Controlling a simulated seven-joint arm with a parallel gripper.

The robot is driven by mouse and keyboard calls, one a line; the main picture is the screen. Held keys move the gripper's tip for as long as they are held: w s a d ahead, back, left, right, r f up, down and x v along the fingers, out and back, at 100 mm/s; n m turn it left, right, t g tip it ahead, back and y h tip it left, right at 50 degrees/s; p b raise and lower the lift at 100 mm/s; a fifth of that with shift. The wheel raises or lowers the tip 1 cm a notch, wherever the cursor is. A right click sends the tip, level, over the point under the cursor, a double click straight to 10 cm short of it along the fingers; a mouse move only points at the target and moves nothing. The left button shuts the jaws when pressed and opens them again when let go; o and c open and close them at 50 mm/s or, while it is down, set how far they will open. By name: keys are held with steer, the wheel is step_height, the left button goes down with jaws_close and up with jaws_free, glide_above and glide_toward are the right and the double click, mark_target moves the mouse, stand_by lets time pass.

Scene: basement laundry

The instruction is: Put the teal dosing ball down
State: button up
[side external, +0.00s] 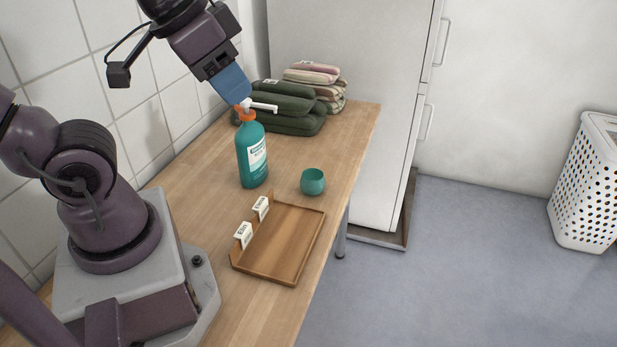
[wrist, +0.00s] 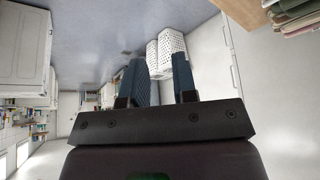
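The teal dosing ball (side external: 313,182), a small cup with an open top, sits on the wooden table just beyond the tray and right of the bottle. It is not visible in the wrist view. My gripper (side external: 238,98) is up over the table's left side; its blue fingers overlap the bottle's top in the side view, and I cannot tell whether they touch it. In the wrist view, my gripper (wrist: 160,66) has its two fingers apart with nothing between them, only distant room behind. It is away from the ball.
A teal bottle (side external: 252,163) with a white pump stands left of the ball. A wooden tray (side external: 286,240) with two label cards lies nearer. Folded dark green towels (side external: 285,108) and striped ones are at the back. A white perforated basket (side external: 585,185) stands on the floor; it shows in the wrist view (wrist: 172,43).

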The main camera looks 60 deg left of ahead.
steer(key=w+a+f+n+g, duration=0.4)
steer(key=w+a+f+g, duration=0.1)
steer(key=w+f, duration=0.35)
steer(key=n, duration=1.2)
glide_above(321, 176)
step_height(321, 176, down, 13)
steer(key=shift+g, duration=0.3)
steer(key=f, duration=0.8)
steer(key=d+f, duration=0.1)
steer(key=f, duration=0.2)
steer(key=shift+s+f, duration=0.25)
steer(key=shift+f, duration=0.15)
jaws_close()
